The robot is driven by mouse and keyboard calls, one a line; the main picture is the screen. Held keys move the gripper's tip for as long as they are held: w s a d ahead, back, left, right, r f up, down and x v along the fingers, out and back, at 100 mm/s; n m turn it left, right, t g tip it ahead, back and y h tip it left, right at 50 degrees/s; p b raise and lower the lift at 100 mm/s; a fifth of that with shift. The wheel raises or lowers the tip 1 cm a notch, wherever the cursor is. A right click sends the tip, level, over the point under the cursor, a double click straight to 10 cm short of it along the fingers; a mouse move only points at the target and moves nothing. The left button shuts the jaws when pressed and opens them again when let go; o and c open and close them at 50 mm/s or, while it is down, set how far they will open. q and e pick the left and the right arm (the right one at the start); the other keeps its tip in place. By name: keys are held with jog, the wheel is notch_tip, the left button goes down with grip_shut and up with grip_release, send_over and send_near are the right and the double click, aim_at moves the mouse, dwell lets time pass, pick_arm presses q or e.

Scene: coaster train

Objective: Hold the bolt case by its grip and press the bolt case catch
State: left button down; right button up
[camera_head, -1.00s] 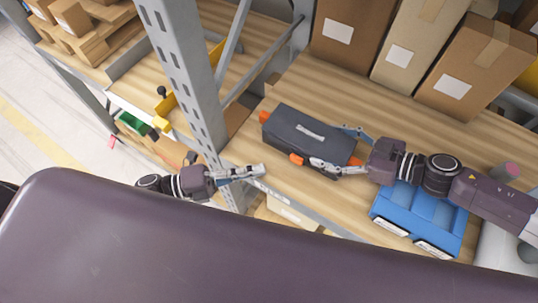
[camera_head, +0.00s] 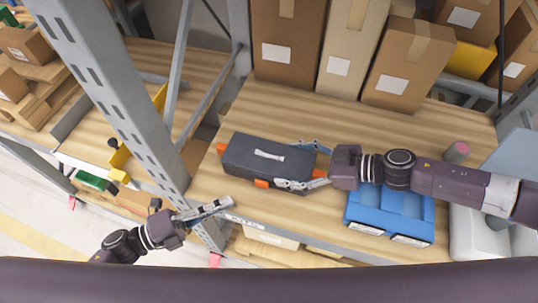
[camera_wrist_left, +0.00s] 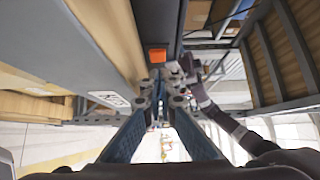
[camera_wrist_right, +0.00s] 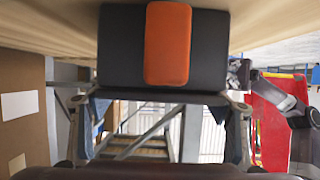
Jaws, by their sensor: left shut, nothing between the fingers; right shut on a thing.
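The bolt case (camera_head: 262,165) is a dark grey box with a pale handle on top, lying on the wooden shelf. It has orange parts at both ends and an orange catch (camera_head: 262,183) on its front side. My right gripper (camera_head: 288,163) is shut on the case's right end, one finger on each side; the right wrist view shows the orange end piece (camera_wrist_right: 167,43) between the fingers. My left gripper (camera_head: 230,202) is shut and empty at the shelf's front edge, left of and nearer than the catch, apart from the case. The left wrist view shows orange (camera_wrist_left: 157,55) ahead of its fingertips.
A blue bin (camera_head: 392,208) stands on the shelf to the right, below my right arm. Cardboard boxes (camera_head: 288,45) line the back. A grey perforated post (camera_head: 110,90) rises left of the case, close to my left gripper. Bare shelf lies behind the case.

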aim_at(254, 200)
dwell(0.8)
pick_arm(q)
jog(key=s+d+m+g+y, duration=0.1)
jog(key=s+d+m+y, duration=0.2)
jog(key=m, duration=0.9)
jog(key=s+d, duration=0.1)
jog(key=s, duration=0.2)
jog(key=shift+s+d, duration=0.35)
jog(key=shift+f, duration=0.1)
jog(key=shift+w+d, duration=0.45)
jog(key=shift+w, duration=0.95)
jog(key=shift+w+d, duration=0.5)
jog(key=shift+w, duration=0.85)
jog(key=shift+w+d, duration=0.45)
jog(key=shift+w, duration=0.95)
jog(key=shift+w, duration=0.1)
jog(key=shift+w+d, duration=0.1)
jog(key=shift+w, duration=0.2)
